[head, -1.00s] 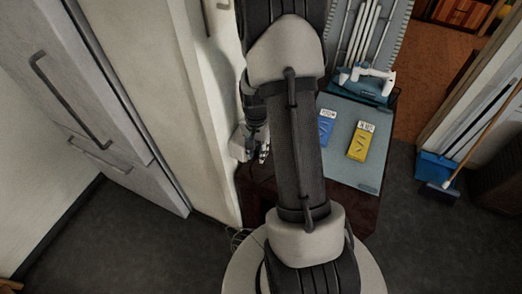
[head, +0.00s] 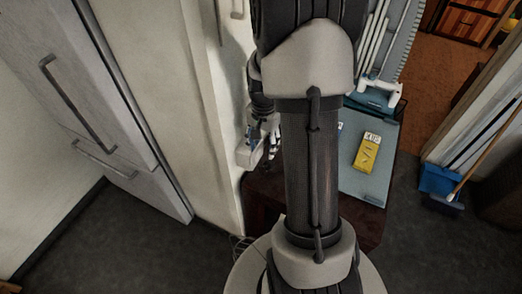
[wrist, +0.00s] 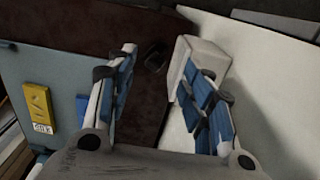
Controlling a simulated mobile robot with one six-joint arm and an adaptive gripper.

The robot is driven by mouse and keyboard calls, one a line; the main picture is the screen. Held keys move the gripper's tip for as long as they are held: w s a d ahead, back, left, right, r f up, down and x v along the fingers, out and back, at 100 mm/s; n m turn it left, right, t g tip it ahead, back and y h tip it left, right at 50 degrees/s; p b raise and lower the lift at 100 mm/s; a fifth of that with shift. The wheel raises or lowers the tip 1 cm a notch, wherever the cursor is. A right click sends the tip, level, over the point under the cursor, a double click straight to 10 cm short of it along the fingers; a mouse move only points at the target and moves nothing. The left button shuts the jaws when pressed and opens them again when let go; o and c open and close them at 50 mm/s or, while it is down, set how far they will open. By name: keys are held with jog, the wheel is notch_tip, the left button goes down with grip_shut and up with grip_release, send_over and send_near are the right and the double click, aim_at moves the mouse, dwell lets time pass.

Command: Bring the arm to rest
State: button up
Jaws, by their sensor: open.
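My gripper (head: 272,142) hangs beside the white wall, left of my arm link in the head view. In the wrist view its two blue-padded fingers (wrist: 160,85) are spread apart with nothing between them. A white box-like fixture (head: 246,154) on the wall is close to the gripper. It also shows in the wrist view (wrist: 207,58), behind the right finger; I cannot tell whether they touch. My arm runs up the middle of the head view and hides part of the table.
A dark red-brown table (head: 262,197) bears a grey-blue mat (head: 378,186). On the mat lie a yellow box (head: 367,152) and a blue box (wrist: 82,108), mostly hidden in the head view. A teal-and-white rack stands behind (head: 378,98). Fridge (head: 105,110) at left; broom and dustpan (head: 440,183) at right.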

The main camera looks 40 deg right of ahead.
jog(key=shift+s+r, duration=0.2)
jog(key=shift+s+d, duration=0.1)
dwell(0.4)
jog(key=s+a+r+n+t, duration=0.25)
jog(key=a+r+n, duration=0.25)
jog(key=a+r, duration=0.35)
jog(key=s+a+r+n+t, duration=0.1)
jog(key=s+a+r+n, duration=0.3)
jog(key=a+r, duration=0.5)
jog(key=s+a+r+n+t, duration=0.1)
jog(key=s+a+r+n, duration=0.2)
jog(key=s, duration=0.4)
jog(key=shift+a+r+n, duration=0.4)
jog(key=shift+a+n, duration=0.4)
jog(key=shift+a, duration=0.15)
jog(key=shift+o, duration=0.4)
